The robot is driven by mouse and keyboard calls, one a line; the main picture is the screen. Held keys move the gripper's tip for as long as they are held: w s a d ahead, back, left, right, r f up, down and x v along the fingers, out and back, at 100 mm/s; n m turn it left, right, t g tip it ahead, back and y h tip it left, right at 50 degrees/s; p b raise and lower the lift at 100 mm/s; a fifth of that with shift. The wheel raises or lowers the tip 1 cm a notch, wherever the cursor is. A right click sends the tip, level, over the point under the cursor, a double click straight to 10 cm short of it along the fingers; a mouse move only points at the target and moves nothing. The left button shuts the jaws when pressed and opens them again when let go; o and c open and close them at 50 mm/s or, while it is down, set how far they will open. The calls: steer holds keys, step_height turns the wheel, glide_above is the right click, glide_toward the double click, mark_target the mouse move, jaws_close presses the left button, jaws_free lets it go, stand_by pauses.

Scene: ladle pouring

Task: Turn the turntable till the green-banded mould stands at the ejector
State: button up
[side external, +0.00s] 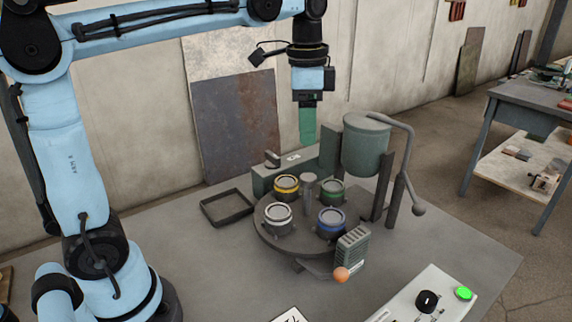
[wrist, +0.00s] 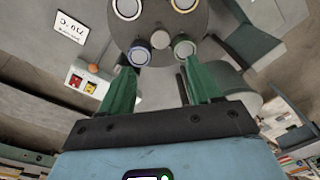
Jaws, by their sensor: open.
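The round dark turntable (side external: 262,230) carries several moulds around a central post (side external: 309,190). The green-banded mould (side external: 332,190) is at its back right, beside the hanging grey-green pot; it also shows in the wrist view (wrist: 184,49). The yellow-banded mould (side external: 286,187) is at back left, the white-banded mould (side external: 278,217) at front left and the blue-banded mould (side external: 331,222) at front right. I cannot tell for sure which fixture is the ejector. My gripper (side external: 307,142) is open and empty, above the turntable's back side; its green fingers also show in the wrist view (wrist: 159,68).
The pot (side external: 367,148) hangs between posts, with a bent lever at its right. A vented grey unit (side external: 352,247) with an orange ball stands at front right. A long green box (side external: 262,181) stands behind. An empty black frame (side external: 227,207) lies left. A control box (side external: 425,298) is in front.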

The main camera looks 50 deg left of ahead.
mark_target(308, 176)
steer(key=shift+m+g, duration=0.3)
steer(key=shift+m, duration=0.1)
steer(key=f, duration=1.1)
steer(key=shift+w+f, duration=0.25)
steer(key=shift+w, duration=0.15)
jaws_close()
